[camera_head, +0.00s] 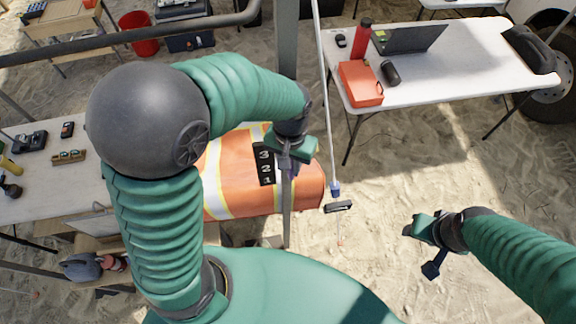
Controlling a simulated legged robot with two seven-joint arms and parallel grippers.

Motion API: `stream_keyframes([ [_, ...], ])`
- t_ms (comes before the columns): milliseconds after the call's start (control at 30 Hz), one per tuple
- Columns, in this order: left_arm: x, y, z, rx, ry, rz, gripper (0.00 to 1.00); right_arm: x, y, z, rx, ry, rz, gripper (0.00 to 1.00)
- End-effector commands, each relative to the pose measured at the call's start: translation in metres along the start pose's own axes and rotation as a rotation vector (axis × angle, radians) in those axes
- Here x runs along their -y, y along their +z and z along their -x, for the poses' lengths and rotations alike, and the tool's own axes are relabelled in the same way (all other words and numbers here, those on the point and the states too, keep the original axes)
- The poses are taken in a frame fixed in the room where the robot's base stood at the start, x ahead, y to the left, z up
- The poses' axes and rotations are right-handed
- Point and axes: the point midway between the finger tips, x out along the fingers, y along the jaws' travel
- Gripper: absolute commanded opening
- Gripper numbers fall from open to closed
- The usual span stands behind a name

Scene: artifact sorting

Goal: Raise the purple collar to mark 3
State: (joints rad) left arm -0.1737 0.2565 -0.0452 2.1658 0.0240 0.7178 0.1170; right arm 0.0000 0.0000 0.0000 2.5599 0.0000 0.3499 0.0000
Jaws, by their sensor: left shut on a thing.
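The dark mark board (265,166) carries white numbers 3, 2 and 1 from top to bottom. A grey vertical post (287,215) stands just right of it. My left gripper (289,160) is at the post, shut on the purple collar (285,163), of which only a small part shows. The collar appears roughly level with the 3, slightly below it; the exact height is hard to tell. My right gripper (425,242) is over the sand at the right, away from the post, and its jaws look apart and empty.
An orange cover (305,190) with pale stripes lies behind the post. A thin white rod with a blue end (335,189) hangs right of it. A white table (440,75) with a laptop, orange case (360,84) and red bottle stands back right. Another table (60,185) is at left.

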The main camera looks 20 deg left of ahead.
Motion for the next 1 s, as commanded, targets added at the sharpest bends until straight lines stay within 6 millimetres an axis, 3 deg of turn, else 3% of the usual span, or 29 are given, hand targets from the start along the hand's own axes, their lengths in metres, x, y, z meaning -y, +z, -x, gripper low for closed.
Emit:
stream_keyframes([
  [33,-0.002,-0.002,0.017,-0.006,0.003,-0.006,0.0,0.0,-0.003,0.013,0.0,0.0,0.0,0.47],
  [200,-0.003,-0.002,0.032,-0.005,0.002,-0.006,0.0,0.0,-0.005,0.022,0.0,0.0,0.0,0.47],
  [633,-0.002,-0.003,0.036,-0.012,0.003,-0.005,0.0,0.0,-0.005,0.024,0.0,0.0,0.0,0.47],
  [667,-0.002,-0.003,0.036,-0.012,0.003,-0.005,0.24,0.0,-0.005,0.024,0.0,0.0,0.0,0.47],
  [733,-0.002,-0.003,0.036,-0.011,0.003,-0.004,0.34,0.0,-0.005,0.024,0.0,0.0,0.0,0.47],
  [1000,0.001,-0.002,0.034,-0.004,0.003,-0.001,0.36,0.0,-0.005,0.023,0.0,0.0,0.0,0.47],
])
